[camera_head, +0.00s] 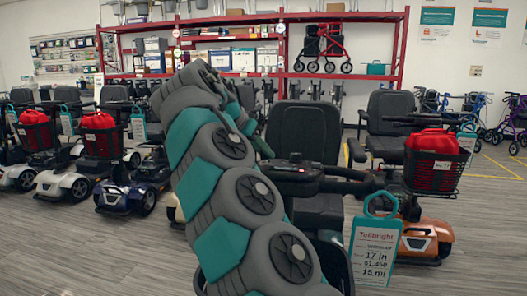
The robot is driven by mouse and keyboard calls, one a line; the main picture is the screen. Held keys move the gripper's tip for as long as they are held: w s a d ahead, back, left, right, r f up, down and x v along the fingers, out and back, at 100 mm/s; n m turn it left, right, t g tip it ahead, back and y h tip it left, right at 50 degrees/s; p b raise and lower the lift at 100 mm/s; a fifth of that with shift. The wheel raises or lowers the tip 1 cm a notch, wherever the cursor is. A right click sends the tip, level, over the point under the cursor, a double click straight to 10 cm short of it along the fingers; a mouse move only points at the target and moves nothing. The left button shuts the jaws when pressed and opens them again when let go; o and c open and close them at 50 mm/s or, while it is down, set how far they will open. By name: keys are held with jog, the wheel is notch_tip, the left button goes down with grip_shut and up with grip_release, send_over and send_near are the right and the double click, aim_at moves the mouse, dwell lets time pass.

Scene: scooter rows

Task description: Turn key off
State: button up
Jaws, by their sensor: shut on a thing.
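The nearest scooter stands in front of me, with its dark tiller and control console (300,174) facing me and a black seat (303,132) behind. My grey and teal arm rises across the middle and bends down behind itself towards the console. My gripper (264,151) is at the left edge of the console, mostly hidden behind my arm. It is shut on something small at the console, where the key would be. The key is too small and covered to make out, so I cannot tell its turn position.
A teal price tag (377,243) hangs from the right handlebar. An orange scooter with a red-filled basket (432,172) stands to the right. More scooters with red-filled baskets (100,135) stand at left. A red shelf rack (395,50) is behind. Grey floor is open at lower left.

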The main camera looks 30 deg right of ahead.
grip_shut()
jog(key=shift+f+n+t+b, duration=0.15)
jog(key=shift+n+t+b, duration=0.2)
jog(key=shift+b, duration=0.2)
jog(key=shift+n+t+y+b, duration=0.3)
jog(key=shift+n+t+b, duration=0.15)
jog(key=shift+b, duration=0.15)
jog(key=n+t+y+b, duration=0.1)
jog(key=n+t+b, duration=0.1)
jog(key=b, duration=0.1)
jog(key=shift+s+n, duration=0.15)
jog(key=shift+n, duration=0.25)
jog(key=n+t+y+b, duration=0.1)
jog(key=n+t+y, duration=0.1)
jog(key=n, duration=0.1)
jog(key=shift+s+d+y+b, duration=0.1)
jog(key=shift+d+y+b, duration=0.05)
jog(key=shift+y+b, duration=0.15)
jog(key=shift+s+d+r+n+t+y+b, duration=0.15)
jog(key=shift+n+t+y, duration=0.1)
jog(key=shift+n+y, duration=0.3)
jog(key=shift+w+n+t+y+b, duration=0.1)
jog(key=shift+n+t+y, duration=0.25)
jog(key=shift+n, duration=0.35)
jog(key=shift+s+d+r+n+t+y+b, duration=0.1)
jog(key=shift+n+t+y+b, duration=0.1)
jog(key=shift+n+y, duration=0.4)
